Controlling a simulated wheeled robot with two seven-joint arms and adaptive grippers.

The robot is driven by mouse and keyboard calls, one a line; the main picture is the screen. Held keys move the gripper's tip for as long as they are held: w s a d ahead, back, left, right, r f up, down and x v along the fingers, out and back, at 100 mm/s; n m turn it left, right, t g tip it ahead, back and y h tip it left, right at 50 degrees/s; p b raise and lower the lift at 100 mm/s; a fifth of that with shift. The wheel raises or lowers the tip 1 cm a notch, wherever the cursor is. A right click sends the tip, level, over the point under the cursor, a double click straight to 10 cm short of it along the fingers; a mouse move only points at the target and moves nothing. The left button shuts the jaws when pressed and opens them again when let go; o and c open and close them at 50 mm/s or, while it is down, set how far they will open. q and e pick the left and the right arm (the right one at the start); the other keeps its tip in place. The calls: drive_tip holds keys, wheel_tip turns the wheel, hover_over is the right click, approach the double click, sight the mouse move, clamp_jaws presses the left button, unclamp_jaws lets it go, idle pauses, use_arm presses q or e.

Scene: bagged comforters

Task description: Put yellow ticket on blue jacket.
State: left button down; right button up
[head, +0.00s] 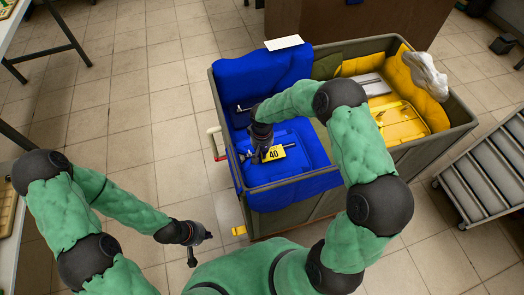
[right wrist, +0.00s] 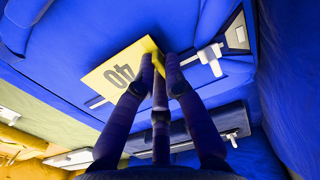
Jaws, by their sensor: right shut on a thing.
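The yellow ticket (head: 274,153), marked 40, is pinched at one edge by my right gripper (head: 256,156). It also shows in the right wrist view (right wrist: 112,72), with the fingertips (right wrist: 160,62) shut on its corner. The blue jacket (head: 300,133) appears as a blue padded bundle with clear bag and white buckles, filling the left part of a grey cart. The ticket is over its upper face; whether it touches is unclear. My left gripper (head: 203,242) is empty and open, low beside the cart's near left corner.
The grey cart (head: 350,202) also holds yellow bundles (head: 395,118) on the right, with a crumpled white bag (head: 426,75) on its rim. A white card (head: 284,43) lies at the back. A grey rack (head: 492,165) stands right.

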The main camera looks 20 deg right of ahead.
drive_tip(key=shift+f+b, duration=0.5)
drive_tip(key=shift+f, duration=0.2)
idle(0.7)
drive_tip(key=o, duration=0.8)
drive_tip(key=o, duration=0.6)
drive_tip(key=shift+r, duration=0.15)
drive_tip(key=shift+r+p, duration=2.35)
drive_tip(key=shift+r, duration=1.05)
